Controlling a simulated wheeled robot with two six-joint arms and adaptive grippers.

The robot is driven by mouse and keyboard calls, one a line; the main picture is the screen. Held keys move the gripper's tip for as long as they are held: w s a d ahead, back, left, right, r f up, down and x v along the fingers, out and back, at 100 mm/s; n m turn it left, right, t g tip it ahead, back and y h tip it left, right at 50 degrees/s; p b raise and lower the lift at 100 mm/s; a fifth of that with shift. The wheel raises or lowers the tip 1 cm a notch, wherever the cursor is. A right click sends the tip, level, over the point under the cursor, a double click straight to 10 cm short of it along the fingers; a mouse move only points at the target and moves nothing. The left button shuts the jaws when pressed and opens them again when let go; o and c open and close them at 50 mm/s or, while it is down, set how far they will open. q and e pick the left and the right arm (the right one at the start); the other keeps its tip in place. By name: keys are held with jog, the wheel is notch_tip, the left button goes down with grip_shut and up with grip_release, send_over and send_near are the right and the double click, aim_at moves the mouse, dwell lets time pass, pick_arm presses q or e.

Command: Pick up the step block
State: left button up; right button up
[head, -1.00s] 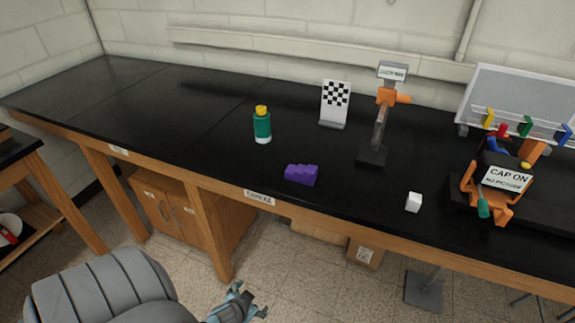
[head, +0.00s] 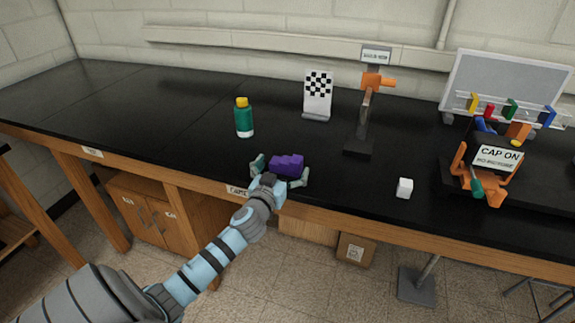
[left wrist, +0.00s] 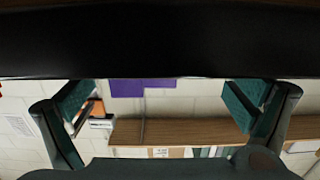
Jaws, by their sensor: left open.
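The purple step block (head: 286,166) sits on the black bench top near its front edge. It also shows in the left wrist view (left wrist: 142,88), between the two fingers and against the dark bench surface. My left gripper (head: 280,173) is open at the front edge, with one finger on each side of the block. In the left wrist view my left gripper (left wrist: 160,100) has its fingers wide apart, with space on both sides of the block. I cannot tell whether a finger touches it. My right gripper is not in view.
A green bottle with a yellow cap (head: 244,118) stands behind and left of the block. A checkered board (head: 318,95) and an orange-clamped stand (head: 364,115) are behind it. A white cube (head: 404,188) and an orange holder (head: 485,170) are to the right. The left bench top is clear.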

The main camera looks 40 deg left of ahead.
pick_arm(q)
jog(key=shift+x, duration=0.85)
jog(key=shift+w+a+f, duration=0.1)
jog(key=shift+w+a, duration=0.05)
jog(key=shift+w, duration=0.3)
jog(key=shift+s, duration=0.1)
jog(key=c, duration=1.3)
